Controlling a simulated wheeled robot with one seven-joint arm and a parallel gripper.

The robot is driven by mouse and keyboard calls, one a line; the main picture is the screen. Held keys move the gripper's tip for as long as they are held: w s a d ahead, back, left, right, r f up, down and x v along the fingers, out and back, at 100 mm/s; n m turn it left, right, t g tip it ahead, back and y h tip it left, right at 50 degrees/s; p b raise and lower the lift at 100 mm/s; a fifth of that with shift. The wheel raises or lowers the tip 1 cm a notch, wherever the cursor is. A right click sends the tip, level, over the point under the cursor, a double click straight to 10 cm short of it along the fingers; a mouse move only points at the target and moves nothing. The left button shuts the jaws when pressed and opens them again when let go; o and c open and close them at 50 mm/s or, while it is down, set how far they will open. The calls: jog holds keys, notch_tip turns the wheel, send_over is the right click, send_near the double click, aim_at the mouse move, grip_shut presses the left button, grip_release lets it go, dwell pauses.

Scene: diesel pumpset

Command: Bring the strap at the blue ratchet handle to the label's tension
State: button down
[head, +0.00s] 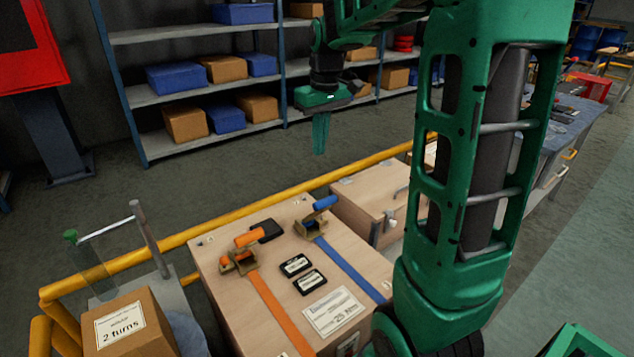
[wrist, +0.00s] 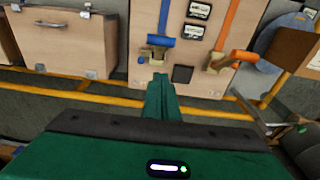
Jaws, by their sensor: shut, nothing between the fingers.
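The blue ratchet handle (head: 325,202) sits on a brass-coloured ratchet at the far edge of a wooden crate (head: 205,262). Its blue strap (head: 350,268) runs along the crate top towards the near edge. In the wrist view the blue handle (wrist: 160,42) is above my gripper's fingers. A white label (head: 333,311) reading about 25 lies beside the blue strap; its small print is unreadable. Two small black displays (head: 296,265) lie between the straps, their readings too small to tell. My gripper (head: 320,135) is shut and empty, pointing down beyond the crate, apart from the handle.
An orange ratchet handle (head: 249,238) with an orange strap (head: 275,305) is on the same crate. A yellow rail (head: 240,216) passes behind the crate. Another wooden case (head: 372,198) stands to the right. A box labelled 2 turns (head: 122,330) stands at left. Shelves line the back.

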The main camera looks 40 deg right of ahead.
jog(key=shift+d+r, duration=0.2)
jog(key=shift+d, duration=0.05)
jog(key=shift+w+f, duration=0.1)
jog(key=f, duration=1.2)
jog(key=shift+s+a, duration=0.15)
jog(key=shift+s, duration=0.25)
jog(key=shift+s+f, duration=0.35)
jog(key=shift+f, duration=0.1)
